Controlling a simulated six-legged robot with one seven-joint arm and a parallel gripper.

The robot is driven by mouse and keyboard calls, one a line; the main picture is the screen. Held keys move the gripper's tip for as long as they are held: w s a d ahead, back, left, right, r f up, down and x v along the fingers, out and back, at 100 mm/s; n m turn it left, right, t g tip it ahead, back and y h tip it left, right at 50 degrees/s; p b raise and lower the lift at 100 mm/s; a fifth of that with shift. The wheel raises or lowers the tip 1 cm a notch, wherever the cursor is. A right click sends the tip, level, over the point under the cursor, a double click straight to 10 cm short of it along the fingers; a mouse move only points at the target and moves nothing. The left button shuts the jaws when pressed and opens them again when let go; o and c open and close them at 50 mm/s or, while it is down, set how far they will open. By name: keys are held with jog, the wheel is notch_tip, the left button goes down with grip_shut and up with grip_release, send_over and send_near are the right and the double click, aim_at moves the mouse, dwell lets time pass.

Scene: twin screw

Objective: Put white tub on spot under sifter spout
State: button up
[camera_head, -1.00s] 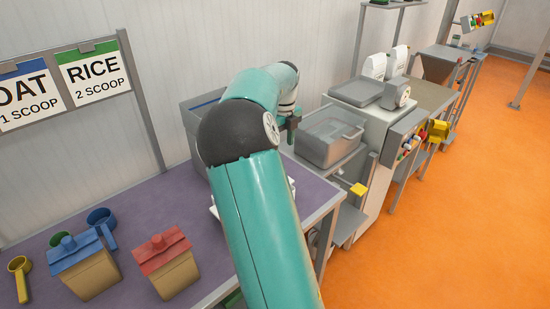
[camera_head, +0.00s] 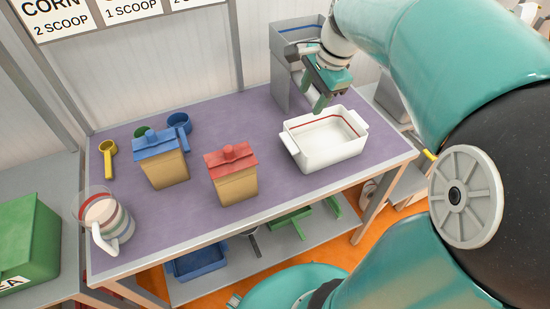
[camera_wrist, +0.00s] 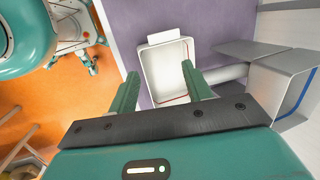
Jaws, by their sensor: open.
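The white tub (camera_head: 322,146) stands upright on the right part of the purple table top. It has a handle tab at each end and a red line inside, and it looks empty. My gripper (camera_head: 321,97) is open and empty, above and just behind the tub's far rim. In the wrist view the tub (camera_wrist: 167,70) lies beyond my open fingers (camera_wrist: 160,90), near the table edge.
Two tan boxes with a blue lid (camera_head: 162,160) and a red lid (camera_head: 231,174) stand left of the tub. Scoops (camera_head: 179,123) and a clear jug (camera_head: 106,222) are further left. The purple table (camera_head: 185,225) is bare around the tub.

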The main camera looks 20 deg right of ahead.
jog(key=s+a+f+n+t+h, duration=0.1)
jog(key=s+a+n+t, duration=0.1)
jog(key=s+a+n, duration=1.1)
jog(key=a+n, duration=0.2)
jog(key=n, duration=0.2)
jog(key=shift+n+t, duration=0.3)
jog(key=shift+t, duration=0.1)
